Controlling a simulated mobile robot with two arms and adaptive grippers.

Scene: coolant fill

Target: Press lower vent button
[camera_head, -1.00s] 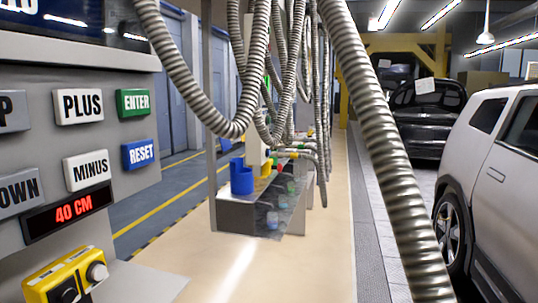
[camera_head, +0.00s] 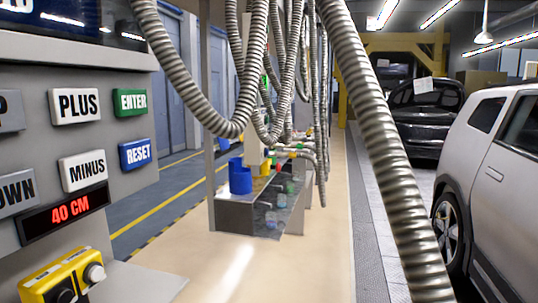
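A grey control panel (camera_head: 100,205) fills the left side. It carries a button ending in "OWN" (camera_head: 14,192), cut off by the left edge, and above it one ending in "P" (camera_head: 8,111). Beside them are white PLUS (camera_head: 75,106) and MINUS (camera_head: 82,171) buttons, a green ENTER button (camera_head: 130,102) and a blue RESET button (camera_head: 136,154). A display (camera_head: 66,212) reads 40 CM in red. No button is legibly labelled vent. Neither of my grippers is in view.
A yellow box (camera_head: 50,270) with dark and grey round knobs sits below the display. Ribbed hoses (camera_head: 375,130) hang in front. A metal stand (camera_head: 235,215) with a blue container (camera_head: 240,178) is behind. A silver car (camera_head: 500,190) is at right. The beige floor (camera_head: 320,265) is clear.

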